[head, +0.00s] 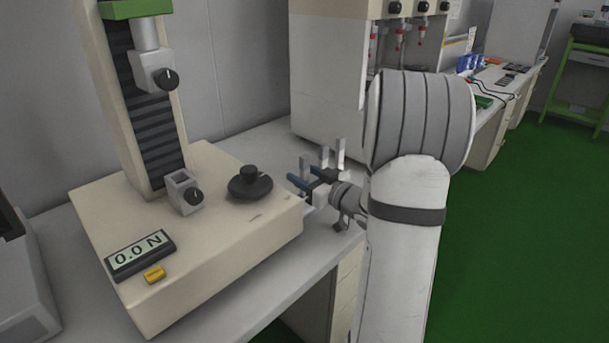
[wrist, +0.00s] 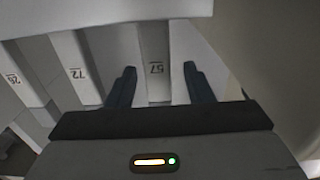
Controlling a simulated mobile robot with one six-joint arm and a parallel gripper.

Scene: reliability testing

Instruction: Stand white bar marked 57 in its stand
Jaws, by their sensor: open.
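The white bar marked 57 (wrist: 156,88) shows in the wrist view between the two dark blue fingers of my gripper (wrist: 160,70). The fingers are open, one on each side of it, with visible gaps. In the head view my gripper (head: 306,178) is low beside the right rear of the cream machine, at several pale upright bars (head: 340,153). The number on each bar cannot be read there. In the wrist view a bar marked 72 (wrist: 78,76) stands to the left. A pale edge crosses the top; whether it belongs to the stand I cannot tell.
Another bar (wrist: 14,82) with a partly legible number is at the far left of the wrist view. A tall white cabinet (head: 325,75) stands behind.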

